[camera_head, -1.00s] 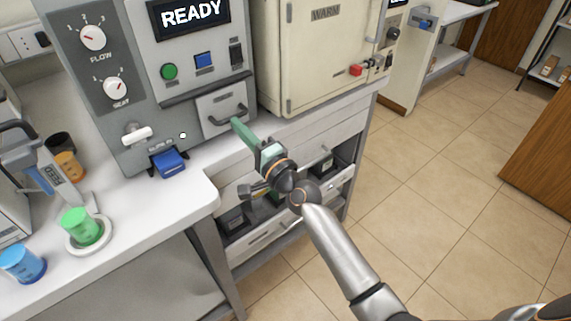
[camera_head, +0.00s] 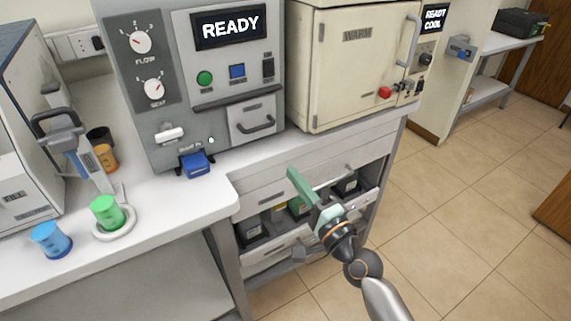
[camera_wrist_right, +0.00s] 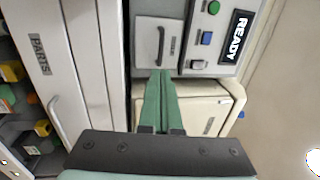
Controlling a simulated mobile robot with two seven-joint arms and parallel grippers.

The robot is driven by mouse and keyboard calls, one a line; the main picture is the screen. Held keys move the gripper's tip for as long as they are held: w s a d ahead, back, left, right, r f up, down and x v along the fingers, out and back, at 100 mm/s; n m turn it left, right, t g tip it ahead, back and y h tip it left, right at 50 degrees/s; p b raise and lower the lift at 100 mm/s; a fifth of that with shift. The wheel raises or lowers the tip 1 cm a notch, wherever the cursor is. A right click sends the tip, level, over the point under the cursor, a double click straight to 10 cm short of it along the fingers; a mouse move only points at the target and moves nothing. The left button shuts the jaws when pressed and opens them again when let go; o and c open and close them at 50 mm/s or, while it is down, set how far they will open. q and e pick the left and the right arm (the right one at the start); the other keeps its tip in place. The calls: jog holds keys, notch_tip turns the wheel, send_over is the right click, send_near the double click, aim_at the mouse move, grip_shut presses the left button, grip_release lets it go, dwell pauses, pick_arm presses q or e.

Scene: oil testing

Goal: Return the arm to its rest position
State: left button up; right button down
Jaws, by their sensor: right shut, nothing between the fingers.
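My right gripper (camera_head: 292,172) has green fingers and shows in the head view in front of the cabinet's drawers, below the bench top's front edge. Its arm comes in from the lower right. In the right wrist view the two green fingers (camera_wrist_right: 160,75) lie together, shut and empty, and overlap the view of the machine's small drawer. In the head view they are clear of the small drawer (camera_head: 254,118) with its dark handle. My left gripper is not in view.
A grey machine (camera_head: 180,107) reading READY and a cream WARM oven (camera_head: 345,75) stand on the bench. A green cup (camera_head: 106,212), a blue cup (camera_head: 50,240) and an amber cup (camera_head: 105,158) stand at left. Tiled floor at right is free.

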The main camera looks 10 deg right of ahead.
jog(key=s+d+f+n+g+h+p, duration=0.2)
jog(key=s+f+n+g+p, duration=0.1)
jog(key=s+f+n, duration=0.5)
jog(key=s+d+f+n+g+h+p, duration=0.2)
jog(key=s+f+n+g, duration=0.4)
jog(key=s+f, duration=0.8)
jog(key=shift+s+d+f+n+h+p, duration=0.15)
jog(key=shift+s+d+n+h+p, duration=0.25)
jog(key=shift+s+d+n+p, duration=0.55)
jog(key=shift+w+a+p, duration=0.2)
jog(key=shift+w+p, duration=0.1)
jog(key=c, duration=1.6)
grip_release()
